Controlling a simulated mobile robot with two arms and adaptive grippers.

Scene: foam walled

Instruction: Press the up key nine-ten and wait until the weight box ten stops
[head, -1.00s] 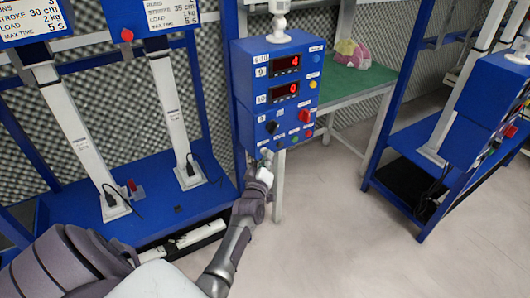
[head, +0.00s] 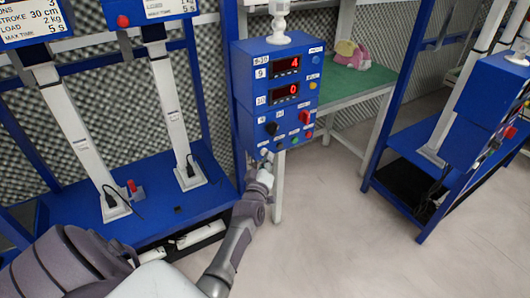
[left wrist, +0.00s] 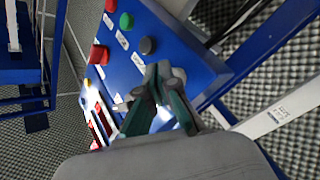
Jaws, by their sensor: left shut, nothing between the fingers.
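The blue control box (head: 277,95) has displays marked 9 and 10, reading 4 and 0. A pale key (head: 264,152) sits at its lower left corner; its label is too small to read. My left gripper (head: 267,163) is shut and empty just below that corner; I cannot tell if it touches the key. In the left wrist view its closed fingertips (left wrist: 158,74) overlap the panel beside a dark key (left wrist: 147,45). A blue box with a white sign (head: 162,9) tops the right white column; its number is out of view. My right gripper is not in view.
Another blue sign box (head: 32,20) tops the left column. Both columns stand on a blue base (head: 150,222). A green table (head: 345,82) with a pink and yellow object (head: 352,55) is behind. A second control box (head: 490,95) stands right. The floor between is clear.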

